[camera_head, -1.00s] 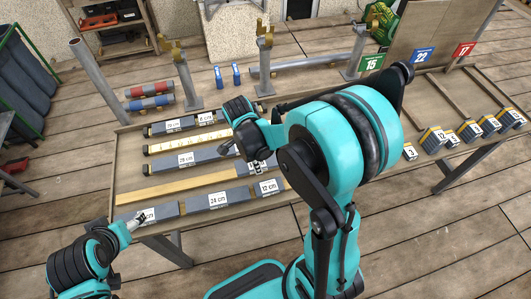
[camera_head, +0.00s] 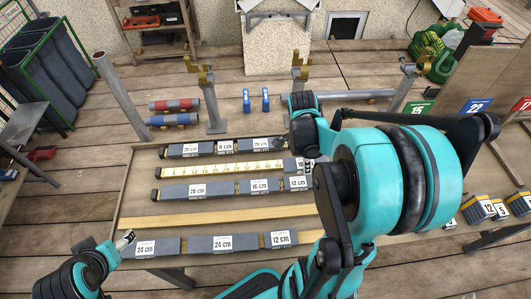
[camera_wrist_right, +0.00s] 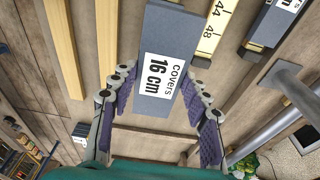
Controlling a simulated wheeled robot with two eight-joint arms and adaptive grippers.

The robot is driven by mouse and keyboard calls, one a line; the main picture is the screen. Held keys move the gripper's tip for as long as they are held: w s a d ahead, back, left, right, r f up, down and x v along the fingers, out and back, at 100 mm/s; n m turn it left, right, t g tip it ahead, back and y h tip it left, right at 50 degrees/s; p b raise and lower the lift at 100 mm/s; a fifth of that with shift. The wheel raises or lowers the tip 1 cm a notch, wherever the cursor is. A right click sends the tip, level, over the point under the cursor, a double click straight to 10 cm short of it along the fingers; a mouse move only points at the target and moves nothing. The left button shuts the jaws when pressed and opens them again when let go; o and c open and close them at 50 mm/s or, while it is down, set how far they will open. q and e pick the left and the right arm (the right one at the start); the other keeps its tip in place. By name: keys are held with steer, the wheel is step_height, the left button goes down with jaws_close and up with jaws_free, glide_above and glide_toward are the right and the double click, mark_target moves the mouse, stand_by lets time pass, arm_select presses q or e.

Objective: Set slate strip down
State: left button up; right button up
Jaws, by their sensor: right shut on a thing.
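My right gripper (camera_wrist_right: 158,108) is shut on a grey slate strip (camera_wrist_right: 166,40) labelled "covers 16 cm", which lies between its fingers in the wrist view. In the head view the strip (camera_head: 290,164) shows by the right end of the yellow measuring scale (camera_head: 225,168). My right arm hides most of that gripper there. Whether the strip touches the table is not clear. My left gripper (camera_head: 125,239) is at the left end of the front row, by a 24 cm slate strip (camera_head: 156,247). Its finger opening is too small to judge.
Rows of labelled slate strips lie on the wooden table (camera_head: 140,190), with a bare wooden batten (camera_head: 220,221) between two rows. Numbered slate stacks (camera_head: 480,208) are at the right.

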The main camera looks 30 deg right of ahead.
steer(key=shift+w+d+f, duration=0.3)
steer(key=shift+w+d, duration=0.25)
steer(key=shift+d, duration=0.1)
steer(key=b, duration=0.4)
glide_above(279, 164)
steer(key=f, duration=0.6)
steer(key=shift+w+a+f, duration=0.2)
step_height(279, 164, down, 4)
steer(key=shift+w+f+b, duration=0.1)
steer(key=shift+b, duration=1.05)
steer(key=shift+f, duration=0.1)
steer(key=o, duration=1.3)
